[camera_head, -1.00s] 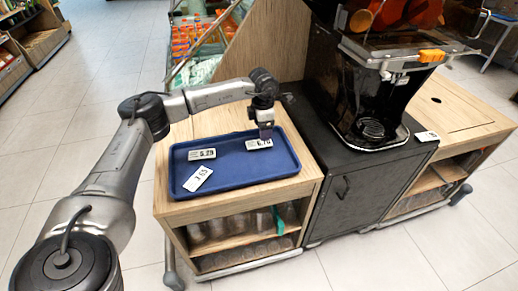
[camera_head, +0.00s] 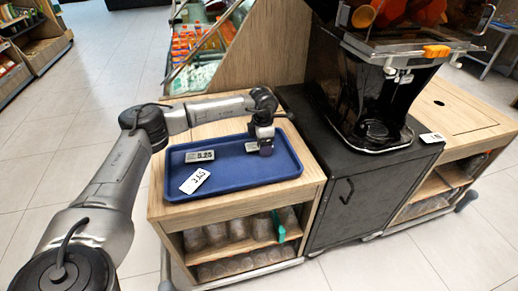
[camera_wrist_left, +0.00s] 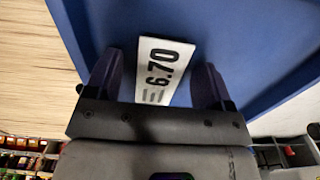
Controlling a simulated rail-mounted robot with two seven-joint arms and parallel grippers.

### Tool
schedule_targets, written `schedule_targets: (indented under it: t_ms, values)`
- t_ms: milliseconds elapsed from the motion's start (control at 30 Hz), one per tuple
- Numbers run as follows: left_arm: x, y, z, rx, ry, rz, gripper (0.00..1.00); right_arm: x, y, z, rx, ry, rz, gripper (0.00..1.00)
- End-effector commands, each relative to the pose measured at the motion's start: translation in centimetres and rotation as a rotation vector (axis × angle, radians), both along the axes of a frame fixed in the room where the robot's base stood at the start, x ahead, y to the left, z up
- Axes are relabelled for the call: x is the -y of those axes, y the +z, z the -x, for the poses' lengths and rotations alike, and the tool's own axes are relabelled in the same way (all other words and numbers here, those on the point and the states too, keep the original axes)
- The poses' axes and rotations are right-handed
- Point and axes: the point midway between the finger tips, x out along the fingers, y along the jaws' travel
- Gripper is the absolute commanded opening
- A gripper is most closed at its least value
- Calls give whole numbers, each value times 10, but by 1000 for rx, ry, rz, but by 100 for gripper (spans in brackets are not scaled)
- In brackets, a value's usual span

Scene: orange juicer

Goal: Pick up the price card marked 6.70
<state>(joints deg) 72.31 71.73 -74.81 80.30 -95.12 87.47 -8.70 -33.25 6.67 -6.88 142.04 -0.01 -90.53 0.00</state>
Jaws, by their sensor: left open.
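The price card marked 6.70 (camera_wrist_left: 162,68) lies on the blue tray (camera_wrist_left: 235,25) in the left wrist view. My left gripper (camera_wrist_left: 157,80) is open, with one finger on each side of the card. In the head view this gripper (camera_head: 264,149) is low over the right part of the tray (camera_head: 236,178), and only the left end of the card (camera_head: 251,147) shows beside it. I cannot tell whether the fingers touch the card. My right gripper is not in view.
Two other price cards lie on the tray, one at the back left (camera_head: 200,156) and one tilted at the front left (camera_head: 194,181). A black juicer (camera_head: 375,90) stands on the dark cabinet to the right. Another small card (camera_head: 432,137) lies near it.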

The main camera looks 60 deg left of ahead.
Motion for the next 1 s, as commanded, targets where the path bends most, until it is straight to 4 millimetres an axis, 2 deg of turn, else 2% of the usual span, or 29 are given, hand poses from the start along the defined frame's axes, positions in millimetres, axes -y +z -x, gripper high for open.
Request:
schedule_targets:
  t_ms: [67,567,833,1000]
  values:
    - [0,0,0,0,0,0,70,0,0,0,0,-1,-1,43]
    - [0,0,0,0,0,0,22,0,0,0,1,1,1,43]
    - [0,4,0,1,0,0,22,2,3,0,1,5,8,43]
    - [0,27,0,1,-1,0,22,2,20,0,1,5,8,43]
